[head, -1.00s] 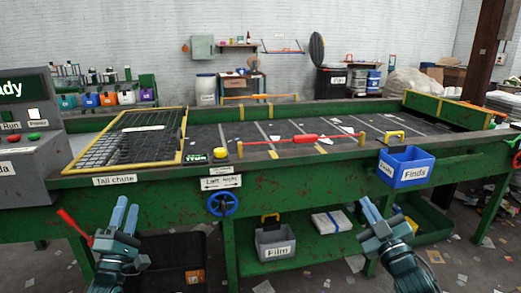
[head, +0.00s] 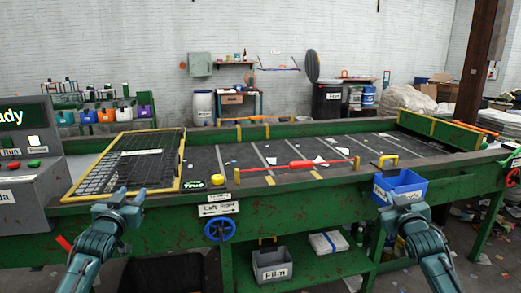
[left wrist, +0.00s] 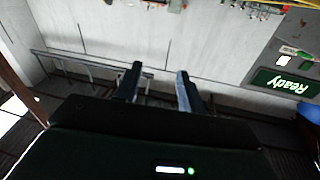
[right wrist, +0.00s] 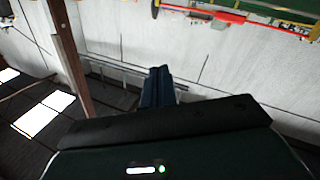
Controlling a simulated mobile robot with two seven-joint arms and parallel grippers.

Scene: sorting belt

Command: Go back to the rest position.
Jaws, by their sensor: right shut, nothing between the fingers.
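My left gripper (head: 121,197) is raised in front of the belt frame's near side, below the tail chute grate. In the left wrist view its two fingers (left wrist: 156,84) stand apart with nothing between them. My right gripper (head: 404,197) is in front of the blue Finds bin and hides part of it in the head view. In the right wrist view its fingers (right wrist: 158,86) are together with nothing held.
The green sorting belt frame (head: 300,209) runs across in front of me. The blue Finds bin (head: 401,183) hangs on its near edge. A grey Film bin (head: 272,266) stands below. A control panel (head: 25,175) is at left. A red-handled bar (head: 301,165) lies across the belt's near side.

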